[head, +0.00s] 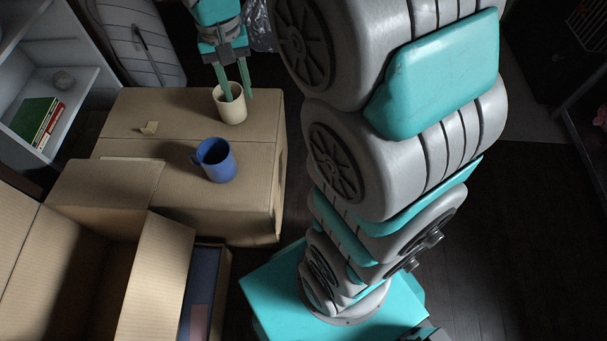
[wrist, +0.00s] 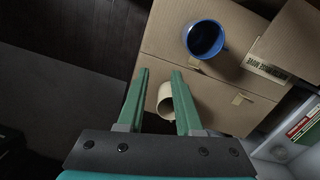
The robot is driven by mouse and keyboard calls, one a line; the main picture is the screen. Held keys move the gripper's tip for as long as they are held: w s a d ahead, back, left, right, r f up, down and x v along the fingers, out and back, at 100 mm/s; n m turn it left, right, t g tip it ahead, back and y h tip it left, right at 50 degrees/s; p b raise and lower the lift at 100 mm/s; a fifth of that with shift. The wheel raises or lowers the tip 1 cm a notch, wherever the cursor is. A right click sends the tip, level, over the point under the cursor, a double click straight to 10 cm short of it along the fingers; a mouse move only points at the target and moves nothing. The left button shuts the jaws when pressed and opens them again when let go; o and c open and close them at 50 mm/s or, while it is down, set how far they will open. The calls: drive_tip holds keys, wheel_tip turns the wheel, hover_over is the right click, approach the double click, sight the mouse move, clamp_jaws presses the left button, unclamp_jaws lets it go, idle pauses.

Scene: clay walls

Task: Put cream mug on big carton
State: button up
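The cream mug (head: 231,104) stands upright on the top of the big closed carton (head: 178,108), near its far right corner. My gripper (head: 238,95) reaches down over the mug with its two green fingers apart. In the head view one finger overlaps the mug's mouth and the other is by its right side; I cannot tell if the first is inside. In the wrist view the mug (wrist: 165,100) shows between the fingers, nearer the right one, which hides part of it. No firm grip shows.
A blue mug (head: 215,160) stands on the same carton, nearer the front. A small tan scrap (head: 149,128) lies left of the mugs. An open carton (head: 95,262) is at the front left. A white shelf with books (head: 38,120) stands at the left.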

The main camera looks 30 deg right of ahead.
drive_tip(key=s+d+f+n+g, duration=0.1)
drive_tip(key=s+n, duration=0.3)
drive_tip(key=s, duration=1.9)
drive_tip(key=shift+s+f, duration=0.15)
drive_tip(key=shift+s, duration=0.2)
drive_tip(key=shift+r+p, duration=0.8)
